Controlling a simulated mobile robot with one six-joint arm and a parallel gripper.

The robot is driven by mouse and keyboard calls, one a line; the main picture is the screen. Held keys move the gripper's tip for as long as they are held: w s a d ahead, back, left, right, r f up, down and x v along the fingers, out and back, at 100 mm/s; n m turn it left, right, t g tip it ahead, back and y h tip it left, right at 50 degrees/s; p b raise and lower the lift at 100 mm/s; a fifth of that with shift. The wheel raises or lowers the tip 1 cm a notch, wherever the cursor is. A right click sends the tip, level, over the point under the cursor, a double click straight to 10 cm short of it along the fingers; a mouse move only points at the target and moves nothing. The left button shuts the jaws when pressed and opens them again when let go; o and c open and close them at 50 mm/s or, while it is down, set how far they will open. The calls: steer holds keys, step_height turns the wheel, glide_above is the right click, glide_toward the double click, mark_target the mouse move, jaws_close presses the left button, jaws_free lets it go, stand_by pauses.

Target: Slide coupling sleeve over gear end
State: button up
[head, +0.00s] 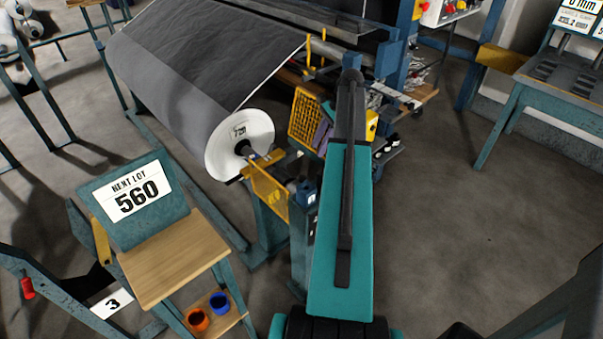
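A large dark grey roll (190,70) lies across the machine at the upper left, with a white disc (222,150) on its near end. A short dark shaft (246,149) sticks out of the disc toward a yellow guard (268,188). A small dark blue block (305,193) sits on the stand at the right end of the guard. I cannot make out for sure which part is the coupling sleeve or the gear end. My teal and black arm reaches forward through the middle. My gripper cannot be made out beyond the arm's far end.
A yellow mesh guard (305,117) is left of my arm. Floor at right is clear; a bench (560,85) stands beyond.

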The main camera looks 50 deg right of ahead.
steer(key=shift+w+a, duration=0.15)
steer(key=shift+a, duration=0.05)
steer(key=p, duration=0.3)
glide_toward(302, 177)
steer(key=shift+x, duration=4)
jaws_close()
